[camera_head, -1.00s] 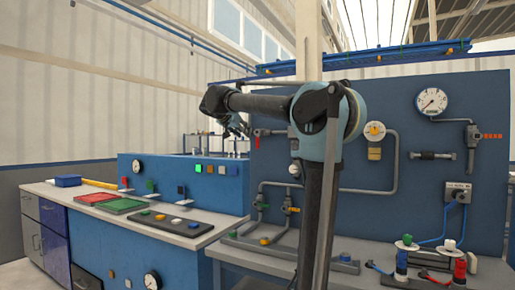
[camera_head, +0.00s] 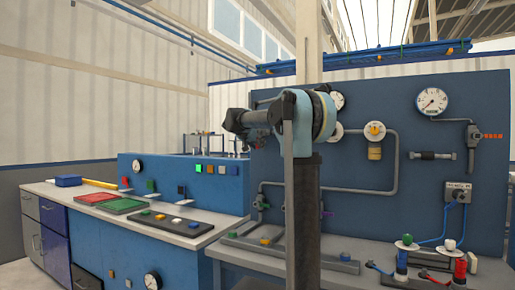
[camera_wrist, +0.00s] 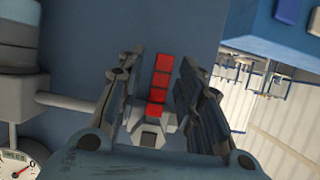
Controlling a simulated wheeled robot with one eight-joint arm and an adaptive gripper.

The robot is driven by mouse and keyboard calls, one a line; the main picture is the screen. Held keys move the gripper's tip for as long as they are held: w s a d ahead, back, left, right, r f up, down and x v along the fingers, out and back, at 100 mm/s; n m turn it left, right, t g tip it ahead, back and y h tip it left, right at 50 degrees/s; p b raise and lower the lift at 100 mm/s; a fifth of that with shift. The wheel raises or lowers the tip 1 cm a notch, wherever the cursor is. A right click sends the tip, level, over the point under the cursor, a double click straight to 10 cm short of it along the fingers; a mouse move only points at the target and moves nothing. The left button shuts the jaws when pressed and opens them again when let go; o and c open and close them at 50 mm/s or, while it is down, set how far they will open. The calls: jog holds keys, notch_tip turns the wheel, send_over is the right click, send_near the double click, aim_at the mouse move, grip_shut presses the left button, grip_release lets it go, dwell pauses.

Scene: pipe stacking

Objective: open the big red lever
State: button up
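A red segmented lever (camera_wrist: 160,80) on a grey valve body (camera_wrist: 153,132) shows in the wrist view, in front of the blue panel. My gripper (camera_wrist: 158,66) is open, with one dark finger on each side of the lever. Gaps show between the lever and both fingers, so I see no grip on it. In the head view my arm hides this lever, and the fingertips cannot be made out. Another red lever (camera_head: 491,136) sits on a valve at the right of the blue panel.
A grey pipe (camera_wrist: 65,105) and a gauge (camera_wrist: 16,167) lie left of the gripper in the wrist view. In the head view, the left bench (camera_head: 100,208) carries trays and coloured buttons. Spools (camera_head: 402,260) stand on the front right table.

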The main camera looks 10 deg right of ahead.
jog(key=shift+w+d+f, duration=0.15)
jog(key=shift+w, duration=0.1)
jog(key=shift+c, duration=0.6)
grip_shut()
jog(key=shift+d, duration=0.2)
